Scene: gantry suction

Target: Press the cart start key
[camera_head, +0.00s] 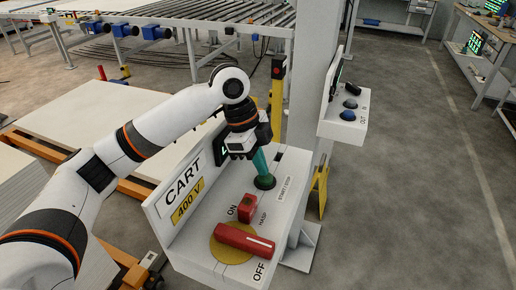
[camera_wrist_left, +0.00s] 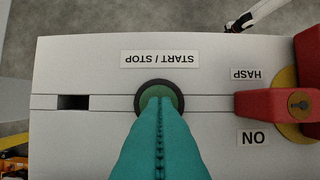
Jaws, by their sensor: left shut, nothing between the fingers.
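The cart start key is a round green button (camera_wrist_left: 158,88) in a dark collar, under a START / STOP label (camera_wrist_left: 160,59) that appears upside down in the left wrist view. It sits on the top face of the white CART 400 V box (camera_head: 205,254). In the head view its dark green collar (camera_head: 265,183) shows at the fingertips. My left gripper (camera_head: 264,177) has teal fingers pressed together with nothing between them. It points down onto the button, and its tips (camera_wrist_left: 160,101) overlap the button's face. I cannot tell whether they touch it. My right gripper is not in view.
A red rotary handle (camera_head: 245,240) and a red block (camera_head: 247,208) near ON and HASP stand on the same box. A pillar (camera_head: 312,70) rises behind it, with a small blue-button panel (camera_head: 343,125) to the right. Open floor lies further right.

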